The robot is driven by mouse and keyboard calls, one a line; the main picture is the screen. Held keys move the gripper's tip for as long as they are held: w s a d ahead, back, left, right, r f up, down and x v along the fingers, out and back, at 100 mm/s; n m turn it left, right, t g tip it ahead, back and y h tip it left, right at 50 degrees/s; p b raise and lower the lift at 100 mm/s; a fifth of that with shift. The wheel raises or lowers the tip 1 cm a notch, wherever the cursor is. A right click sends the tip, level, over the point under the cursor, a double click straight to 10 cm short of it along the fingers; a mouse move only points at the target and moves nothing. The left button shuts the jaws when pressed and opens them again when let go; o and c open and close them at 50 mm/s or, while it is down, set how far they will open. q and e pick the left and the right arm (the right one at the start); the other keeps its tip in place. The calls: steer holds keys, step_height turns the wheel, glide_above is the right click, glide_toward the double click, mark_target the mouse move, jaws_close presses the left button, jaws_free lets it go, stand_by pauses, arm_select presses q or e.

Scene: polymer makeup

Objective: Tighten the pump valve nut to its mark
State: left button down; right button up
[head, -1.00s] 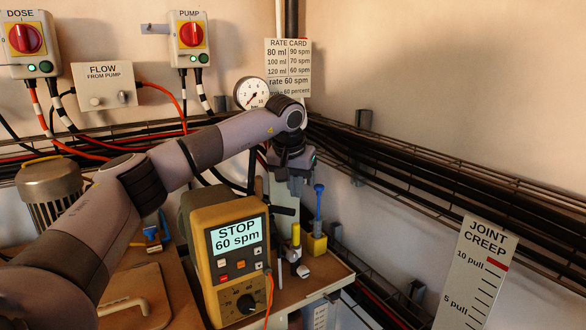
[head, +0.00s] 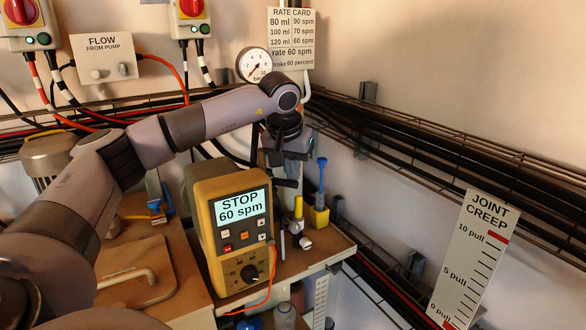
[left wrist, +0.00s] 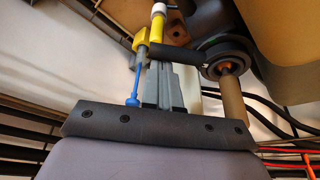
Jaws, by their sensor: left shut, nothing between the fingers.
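The ochre pump (head: 200,215) stands on the bench, its display reading "STOP 60 spm". My left gripper (head: 288,160) is behind its upper right side; its fingers are hard to make out there. In the left wrist view the shut, empty fingers (left wrist: 163,70) point towards a black bar (left wrist: 183,56). The bar leads to a round dark fitting (left wrist: 224,64) with a brown rod. A yellow-and-white piece (left wrist: 158,22) lies beyond the fingertips. I cannot tell which part is the valve nut or where its mark is. My right gripper is not in view.
A yellow block (head: 318,217) holding a blue tool (head: 320,175) stands close right of the gripper. A pressure gauge (head: 254,65) and rate card (head: 291,38) are behind. Cable trays line the wall. A "Joint creep" scale (head: 472,258) stands at the right.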

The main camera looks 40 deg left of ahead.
arm_select(q)
steer(key=shift+s+d+r+p, duration=0.15)
steer(key=shift+s+d+p, duration=0.1)
steer(key=shift+s+p, duration=0.35)
steer(key=shift+s+d+p, duration=0.25)
steer(key=shift+s+p, duration=0.15)
steer(key=shift+s, duration=0.1)
